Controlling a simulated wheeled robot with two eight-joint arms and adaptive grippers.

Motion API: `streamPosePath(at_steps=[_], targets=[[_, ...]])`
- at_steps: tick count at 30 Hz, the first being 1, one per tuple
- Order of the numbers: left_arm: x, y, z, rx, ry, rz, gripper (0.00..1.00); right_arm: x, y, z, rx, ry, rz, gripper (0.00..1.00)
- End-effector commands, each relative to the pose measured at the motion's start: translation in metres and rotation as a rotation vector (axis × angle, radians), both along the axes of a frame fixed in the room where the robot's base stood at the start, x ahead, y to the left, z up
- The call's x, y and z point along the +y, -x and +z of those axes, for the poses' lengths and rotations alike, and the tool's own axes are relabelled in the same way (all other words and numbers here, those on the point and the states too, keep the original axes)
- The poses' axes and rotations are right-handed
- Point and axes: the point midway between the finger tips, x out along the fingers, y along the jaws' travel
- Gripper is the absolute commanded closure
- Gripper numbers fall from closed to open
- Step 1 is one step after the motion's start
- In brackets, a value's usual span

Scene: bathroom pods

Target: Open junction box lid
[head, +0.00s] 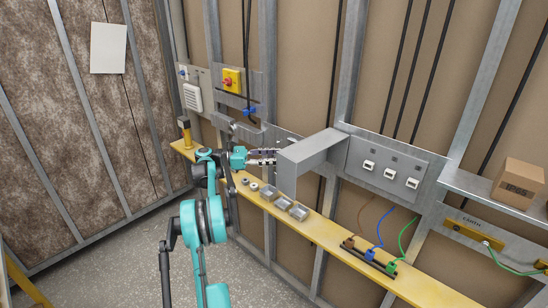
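A grey box-like housing (312,147), which I take to be the junction box, juts out from the wall panel left of the switches. From this angle I cannot tell its lid from its body, or whether the lid is ajar. My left gripper (268,156) is at the housing's left side, fingers pointing right towards it. The two dark fingers look apart, with nothing visible between them. I cannot tell whether the fingertips touch the housing. My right gripper is not in view.
A yellow shelf (330,233) runs below, holding several small grey boxes (283,203) and a wired connector block (370,254). A switch panel (385,170) adjoins the housing. A cardboard box (517,184) sits on the right ledge. A red-and-yellow switch (232,80) is upper left.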

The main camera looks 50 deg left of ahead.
Motion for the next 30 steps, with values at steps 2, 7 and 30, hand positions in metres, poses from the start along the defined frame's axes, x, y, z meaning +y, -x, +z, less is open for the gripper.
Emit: streamPosePath(at_steps=[2, 7, 30], targets=[[0.006, 0.001, 0.002, -0.004, 0.002, 0.017, 0.81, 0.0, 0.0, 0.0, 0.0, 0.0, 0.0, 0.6], [0.019, 0.018, 0.002, -0.003, 0.001, 0.021, 0.83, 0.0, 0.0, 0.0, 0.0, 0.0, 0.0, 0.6], [0.068, 0.098, 0.004, -0.002, -0.004, 0.001, 0.83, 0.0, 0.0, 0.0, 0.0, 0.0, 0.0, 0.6]])
